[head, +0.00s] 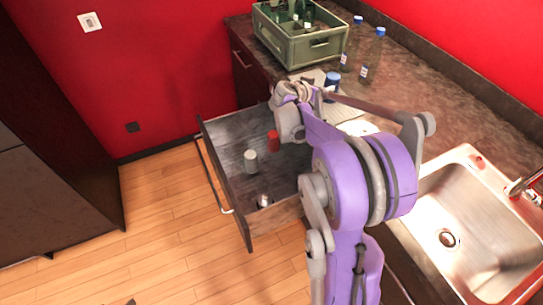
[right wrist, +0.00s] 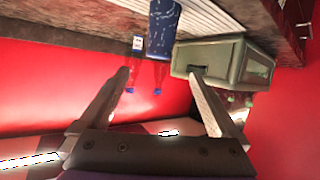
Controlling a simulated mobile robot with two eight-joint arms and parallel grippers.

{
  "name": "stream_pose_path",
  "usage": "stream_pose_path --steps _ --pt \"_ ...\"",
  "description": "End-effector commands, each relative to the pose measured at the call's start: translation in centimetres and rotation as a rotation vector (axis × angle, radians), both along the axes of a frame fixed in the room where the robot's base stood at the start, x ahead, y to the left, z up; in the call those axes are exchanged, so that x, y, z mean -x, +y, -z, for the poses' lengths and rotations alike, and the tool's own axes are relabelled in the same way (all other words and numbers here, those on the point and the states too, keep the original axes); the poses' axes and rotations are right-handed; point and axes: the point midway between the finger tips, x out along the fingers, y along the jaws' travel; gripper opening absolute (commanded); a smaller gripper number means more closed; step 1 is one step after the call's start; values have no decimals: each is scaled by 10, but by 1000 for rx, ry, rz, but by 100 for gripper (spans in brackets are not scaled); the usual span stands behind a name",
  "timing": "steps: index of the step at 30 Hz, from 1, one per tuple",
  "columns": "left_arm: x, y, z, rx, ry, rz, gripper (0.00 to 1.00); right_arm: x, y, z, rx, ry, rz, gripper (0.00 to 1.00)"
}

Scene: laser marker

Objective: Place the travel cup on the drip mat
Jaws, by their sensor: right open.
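The travel cup is a dark blue speckled cup (right wrist: 163,28), shown upside down at the top of the right wrist view. In the head view the cup (head: 333,80) stands on the counter behind my right wrist. The drip mat (right wrist: 212,16) is a pale ribbed mat beside the cup; part of it (head: 343,112) shows in the head view behind my arm. I cannot tell whether the cup's base touches the mat. My right gripper (right wrist: 160,78) is open and empty, with its fingers pointing toward the cup but apart from it. My left gripper is not in view.
A green crate (head: 297,42) with bottles stands at the back of the counter. Clear blue-capped bottles (head: 371,57) stand right of it. An open drawer (head: 228,160) juts out below, holding a red item (head: 273,141) and a white-topped jar (head: 251,161). A sink (head: 470,225) is at right.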

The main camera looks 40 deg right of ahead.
Motion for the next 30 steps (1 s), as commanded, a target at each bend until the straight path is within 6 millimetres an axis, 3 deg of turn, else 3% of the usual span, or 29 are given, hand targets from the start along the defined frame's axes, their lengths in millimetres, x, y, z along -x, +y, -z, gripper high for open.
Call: stream_pose_path --steps 2,5,11,15,18,21,25,30 --pt "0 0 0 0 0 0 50 1 12 0 -17 15 -20 97" --pt "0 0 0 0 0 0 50 9 50 1 -70 70 -85 97" --pt "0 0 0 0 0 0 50 53 181 21 -246 262 -367 97" --pt "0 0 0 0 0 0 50 100 272 45 -352 391 -625 97" --pt "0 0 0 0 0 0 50 135 327 64 -409 462 -815 97" --pt "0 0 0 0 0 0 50 165 369 80 -445 509 -976 97" --pt "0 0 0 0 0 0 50 190 402 93 -470 540 -1116 97" --pt "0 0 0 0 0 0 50 200 414 98 -477 552 -1173 97"
